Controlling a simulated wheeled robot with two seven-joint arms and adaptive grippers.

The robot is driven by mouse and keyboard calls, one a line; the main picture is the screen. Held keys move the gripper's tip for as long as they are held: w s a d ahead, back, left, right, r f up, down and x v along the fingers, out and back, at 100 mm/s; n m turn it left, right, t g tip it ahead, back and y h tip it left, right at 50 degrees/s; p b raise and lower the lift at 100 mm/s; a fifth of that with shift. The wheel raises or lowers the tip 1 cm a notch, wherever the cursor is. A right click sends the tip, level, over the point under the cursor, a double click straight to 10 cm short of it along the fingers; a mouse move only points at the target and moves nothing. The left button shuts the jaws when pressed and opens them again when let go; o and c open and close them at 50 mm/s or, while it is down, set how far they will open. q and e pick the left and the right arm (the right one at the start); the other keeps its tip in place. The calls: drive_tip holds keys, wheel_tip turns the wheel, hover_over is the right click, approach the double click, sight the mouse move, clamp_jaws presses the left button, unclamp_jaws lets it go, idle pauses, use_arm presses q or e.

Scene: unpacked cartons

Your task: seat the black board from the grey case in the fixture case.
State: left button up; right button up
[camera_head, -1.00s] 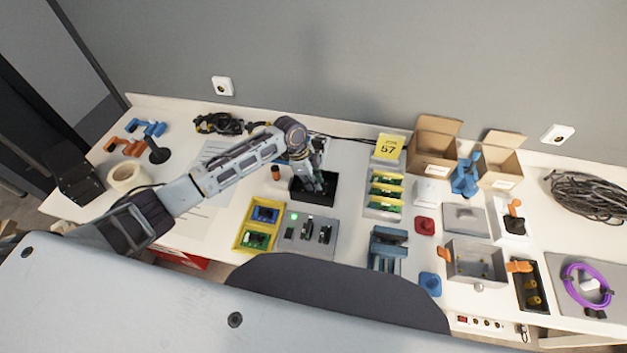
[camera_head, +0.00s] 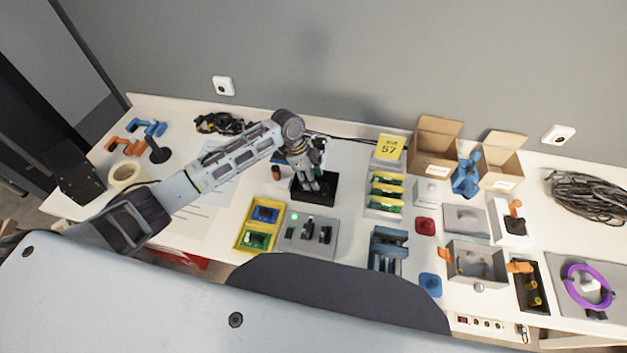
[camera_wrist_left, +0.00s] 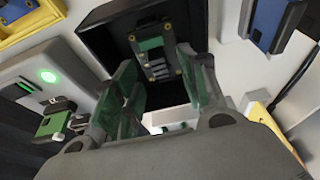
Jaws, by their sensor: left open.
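A black open case (camera_head: 329,190) stands behind a grey case (camera_head: 287,240) that has a green light and small boards in it. The black case also shows in the left wrist view (camera_wrist_left: 100,38). Inside it is a dark board (camera_wrist_left: 158,62) with green parts and gold corner dots; I cannot tell if it sits fully down. My left gripper (camera_head: 310,187) is over the black case, open and empty. In the left wrist view its fingers (camera_wrist_left: 162,100) stand apart on the near side of the board. The fingers hide part of the case. My right gripper is not in view.
A yellow tray (camera_head: 239,240) with a blue and a green board stands left of the grey case. A rack of green boards (camera_head: 370,211) is to the right. Cardboard boxes (camera_head: 434,160) stand at the back. An open grey box (camera_head: 499,278) is farther right.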

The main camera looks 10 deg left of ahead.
use_arm(q)
drive_tip(key=v, duration=0.9)
drive_tip(key=shift+r, duration=0.25)
drive_tip(key=shift+a, duration=0.1)
idle(0.3)
